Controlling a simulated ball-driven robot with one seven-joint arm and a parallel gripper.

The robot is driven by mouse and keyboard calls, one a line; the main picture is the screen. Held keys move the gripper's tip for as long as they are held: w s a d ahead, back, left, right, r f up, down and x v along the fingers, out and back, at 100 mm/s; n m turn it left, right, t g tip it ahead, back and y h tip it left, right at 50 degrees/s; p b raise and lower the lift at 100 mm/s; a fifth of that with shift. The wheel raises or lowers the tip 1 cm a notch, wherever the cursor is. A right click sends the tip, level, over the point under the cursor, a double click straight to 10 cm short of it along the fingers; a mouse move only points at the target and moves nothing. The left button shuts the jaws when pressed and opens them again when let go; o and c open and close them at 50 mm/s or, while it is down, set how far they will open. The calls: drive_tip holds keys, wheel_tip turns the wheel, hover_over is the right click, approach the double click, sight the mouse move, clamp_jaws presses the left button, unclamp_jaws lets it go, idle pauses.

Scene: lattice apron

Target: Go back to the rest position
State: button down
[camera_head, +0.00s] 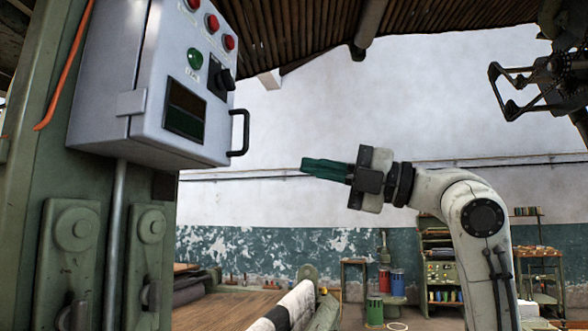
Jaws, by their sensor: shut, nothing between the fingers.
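My gripper (308,166) is in mid-air near the middle of the head view, at the end of my white arm. Its dark green fingers point left and lie together, with nothing seen between them. They appear apart from everything around, against the white wall. My arm bends over at the right and comes down to the lower edge of the picture.
A grey control box (150,80) with buttons, a dark screen and a black handle (240,133) hangs on a green post (95,190) at left. Black metalwork (540,90) is at upper right. A wooden surface (225,312), drums (392,281) and shelves (437,245) are below and behind.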

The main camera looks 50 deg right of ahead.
drive_tip(key=shift+v, duration=1.4)
drive_tip(key=shift+w+d, duration=0.1)
drive_tip(key=shift+d, duration=0.05)
drive_tip(key=w+f+m+g+h, duration=0.15)
drive_tip(key=w+f+m, duration=0.35)
drive_tip(key=f, duration=0.5)
drive_tip(key=w+f+m+h, duration=0.2)
drive_tip(key=w+f+m, duration=0.2)
drive_tip(key=f, duration=0.6)
drive_tip(key=w+f+m+g+h, duration=0.1)
drive_tip(key=w+f+m, duration=0.4)
drive_tip(key=f, duration=0.5)
drive_tip(key=a+f+m+g, duration=0.2)
drive_tip(key=f, duration=0.6)
drive_tip(key=a+f+m+g, duration=0.1)
drive_tip(key=a+f+m, duration=0.2)
drive_tip(key=f, duration=0.5)
drive_tip(key=s+a+f+m+g+h, duration=0.1)
drive_tip(key=s+a+f+m+g, duration=0.25)
drive_tip(key=f, duration=0.65)
drive_tip(key=s+a+f+g+h, duration=0.1)
drive_tip(key=s+a+f+g, duration=0.1)
drive_tip(key=s+a+f, duration=0.6)
drive_tip(key=s+f+m+g+h, duration=0.2)
drive_tip(key=s+f+g, duration=0.5)
drive_tip(key=s+f, duration=0.6)
drive_tip(key=s+m, duration=0.1)
drive_tip(key=s, duration=0.4)
drive_tip(key=shift+f, duration=0.35)
